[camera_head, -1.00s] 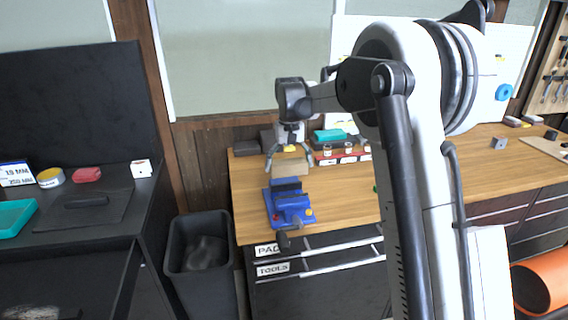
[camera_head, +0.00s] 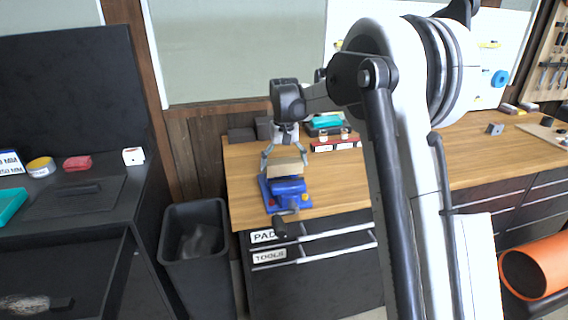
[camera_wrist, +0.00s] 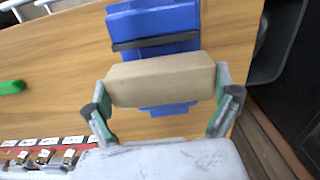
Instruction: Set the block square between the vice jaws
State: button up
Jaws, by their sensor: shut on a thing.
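The block (camera_head: 286,165) is a light tan, long piece. My gripper (camera_head: 285,158) is shut on it and holds it crosswise at the blue vice (camera_head: 290,189). In the wrist view the block (camera_wrist: 160,80) spans between the two fingers of my gripper (camera_wrist: 162,98), and blue vice parts (camera_wrist: 155,22) show on both sides of it. A dark jaw strip lies alongside the block's far edge. The block covers part of the vice. I cannot tell whether it sits above the jaws or between them.
The vice stands near the left end of the wooden bench (camera_head: 340,190). Behind are a teal thing (camera_head: 327,121) and a red rack (camera_head: 336,145). A green thing (camera_wrist: 12,87) lies on the bench in the wrist view. A black bin (camera_head: 196,240) stands at the left.

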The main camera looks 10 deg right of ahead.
dwell(0.4)
jog(key=o, duration=0.9)
jog(key=shift+c, duration=0.2)
jog(key=shift+r, duration=0.1)
notch_tip(320, 180, up, 11)
jog(key=s+r+t+b, duration=0.15)
jog(key=s+r, duration=0.35)
jog(key=s, duration=0.6)
jog(key=s+f+t+b, duration=0.1)
jog(key=s+f, duration=0.5)
jog(key=s, duration=0.9)
jog(key=s+f+t, duration=0.4)
jog(key=s+f, duration=0.2)
jog(key=s, duration=0.9)
jog(key=shift+f+t+b, duration=0.35)
jog(key=shift+b, duration=0.05)
